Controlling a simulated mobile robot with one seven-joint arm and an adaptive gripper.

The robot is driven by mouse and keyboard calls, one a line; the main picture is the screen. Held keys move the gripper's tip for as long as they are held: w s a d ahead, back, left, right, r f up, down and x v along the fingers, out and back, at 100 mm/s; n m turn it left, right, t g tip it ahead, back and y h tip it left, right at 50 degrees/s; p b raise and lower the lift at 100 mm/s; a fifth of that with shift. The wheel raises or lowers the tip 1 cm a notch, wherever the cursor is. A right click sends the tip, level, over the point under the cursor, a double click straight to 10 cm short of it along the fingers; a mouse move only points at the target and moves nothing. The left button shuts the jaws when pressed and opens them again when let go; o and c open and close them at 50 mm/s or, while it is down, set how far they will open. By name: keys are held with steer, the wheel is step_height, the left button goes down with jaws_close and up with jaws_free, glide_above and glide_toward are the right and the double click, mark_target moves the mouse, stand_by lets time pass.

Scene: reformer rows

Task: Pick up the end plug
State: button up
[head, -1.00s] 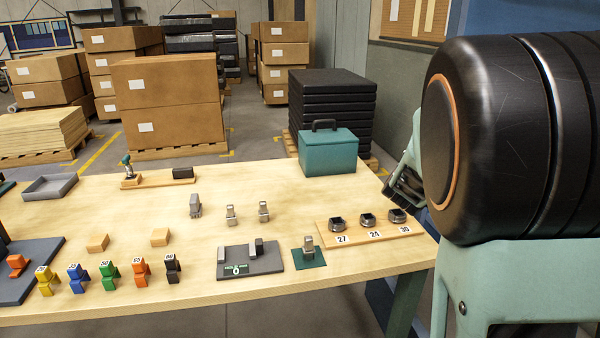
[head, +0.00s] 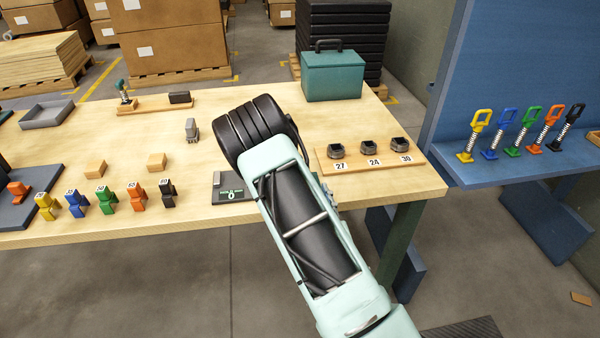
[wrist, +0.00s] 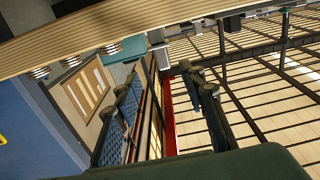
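I cannot tell for certain which piece is the end plug. Several small pieces stand on the wooden table. One grey upright piece (head: 191,129) stands near the table's middle. My arm crosses in front of the table and hides the pieces between the grey piece and the board. My gripper is hidden behind it in the head view. In the wrist view, my gripper (wrist: 165,85) has its fingers apart with nothing between them.
Several coloured pieces (head: 106,198) stand along the table's left front. A teal box (head: 332,76) stands at the back right. A blue shelf (head: 520,165) with several coloured spring handles stands right of the table. The left rear tabletop has free room.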

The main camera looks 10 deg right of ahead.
steer(key=w+p, duration=0.1)
steer(key=w, duration=0.4)
steer(key=shift+w+a, duration=0.1)
steer(key=w, duration=0.3)
steer(key=w+p, duration=0.1)
steer(key=shift+w+a+r, duration=0.15)
steer(key=shift+r, duration=0.15)
steer(key=shift+w+f, duration=0.1)
steer(key=shift+w, duration=0.4)
steer(key=shift+c, duration=0.6)
jaws_close()
